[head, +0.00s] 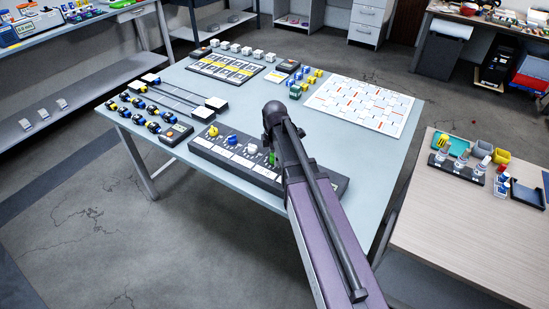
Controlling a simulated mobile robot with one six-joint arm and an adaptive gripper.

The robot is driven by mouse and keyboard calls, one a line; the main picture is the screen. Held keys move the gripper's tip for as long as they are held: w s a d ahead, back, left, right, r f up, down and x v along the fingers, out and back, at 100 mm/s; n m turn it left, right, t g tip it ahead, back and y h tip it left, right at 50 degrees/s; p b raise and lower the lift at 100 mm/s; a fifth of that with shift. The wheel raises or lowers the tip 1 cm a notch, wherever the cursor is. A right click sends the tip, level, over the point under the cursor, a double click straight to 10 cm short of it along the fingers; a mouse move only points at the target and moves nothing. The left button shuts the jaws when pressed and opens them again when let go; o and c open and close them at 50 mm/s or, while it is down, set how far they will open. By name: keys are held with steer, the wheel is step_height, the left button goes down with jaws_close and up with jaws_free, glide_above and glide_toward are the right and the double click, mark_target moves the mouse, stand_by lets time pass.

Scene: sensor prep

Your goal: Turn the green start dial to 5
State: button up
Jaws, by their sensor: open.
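The green start dial (271,156) is a small green knob on the dark control panel (208,148) at the front of the light blue table. It is partly hidden by my arm, and its pointer and the number it points to are too small to read. My arm reaches up from the lower right across the panel's right part, its dark joint showing above the dial. My gripper's fingers cannot be made out; the arm hides that area. A yellow knob (213,131), a blue knob (231,139) and a white knob (253,148) stand left of the green dial.
A small box with buttons (176,134) stands left of the panel. Black-and-yellow parts (139,103), a rail track (178,92) and a patterned white board (364,105) lie on the table. A wooden table (470,235) stands at the right. Clear tabletop lies behind the panel.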

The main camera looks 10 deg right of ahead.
steer(key=c, duration=1.2)
steer(key=shift+o, duration=0.2)
